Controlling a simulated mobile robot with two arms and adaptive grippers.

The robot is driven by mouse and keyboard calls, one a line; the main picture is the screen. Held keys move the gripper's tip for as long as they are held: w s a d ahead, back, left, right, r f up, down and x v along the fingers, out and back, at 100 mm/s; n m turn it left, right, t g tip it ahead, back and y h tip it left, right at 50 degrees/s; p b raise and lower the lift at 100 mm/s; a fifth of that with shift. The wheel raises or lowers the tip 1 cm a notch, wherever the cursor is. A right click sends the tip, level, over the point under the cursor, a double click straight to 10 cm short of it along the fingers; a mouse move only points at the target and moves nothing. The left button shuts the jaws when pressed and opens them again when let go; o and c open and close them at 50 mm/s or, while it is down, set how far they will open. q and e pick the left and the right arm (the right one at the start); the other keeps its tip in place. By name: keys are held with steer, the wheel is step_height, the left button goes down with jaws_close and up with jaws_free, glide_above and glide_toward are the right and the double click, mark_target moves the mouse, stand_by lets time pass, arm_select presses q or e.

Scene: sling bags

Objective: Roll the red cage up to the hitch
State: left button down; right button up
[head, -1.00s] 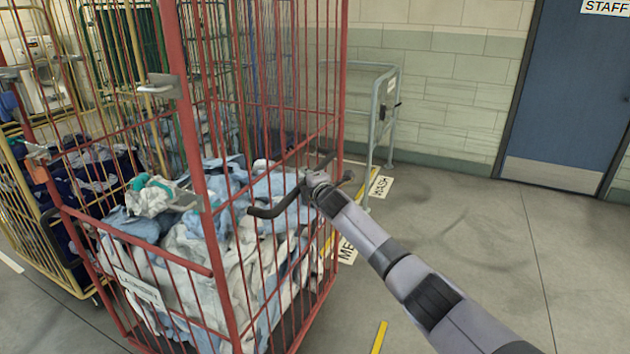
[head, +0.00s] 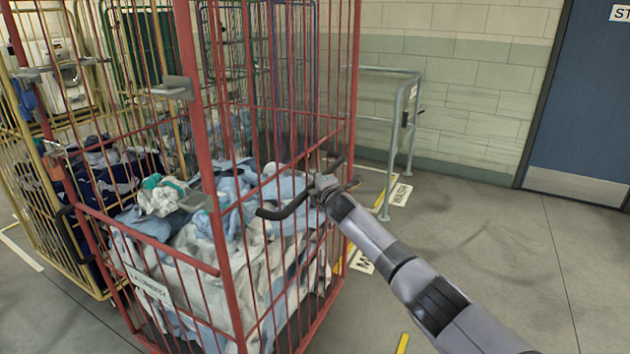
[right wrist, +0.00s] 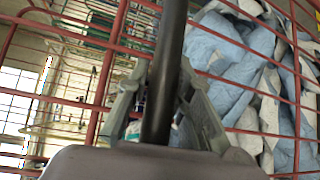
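The red cage (head: 222,262) is a tall wire roll cage with a half-open front, filled with white and light blue laundry (head: 262,240). It stands upright left of centre. My right gripper (head: 325,186) is at the black handle bar (head: 285,208) on the cage's right side. In the right wrist view, both fingers close around the black bar (right wrist: 165,75) from either side. I cannot tell for certain which thing is the hitch; a grey metal rail frame (head: 412,95) with a black fitting stands behind the cage, near the wall. My left gripper is not in view.
A yellow cage (head: 42,190) with dark laundry stands close on the left, with more cages behind. Floor labels, one reading WASH (head: 401,195), and yellow lines lie right of the cage. Open floor (head: 490,250) extends to the blue door (head: 595,95).

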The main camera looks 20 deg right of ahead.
steer(key=o, duration=0.4)
steer(key=shift+a+r, duration=0.15)
steer(key=shift+a, duration=0.1)
steer(key=shift+d, duration=0.1)
steer(key=shift+s, duration=1)
steer(key=s+a+r, duration=0.1)
steer(key=s, duration=0.8)
steer(key=shift+s+r, duration=0.25)
steer(key=shift+s, duration=0.1)
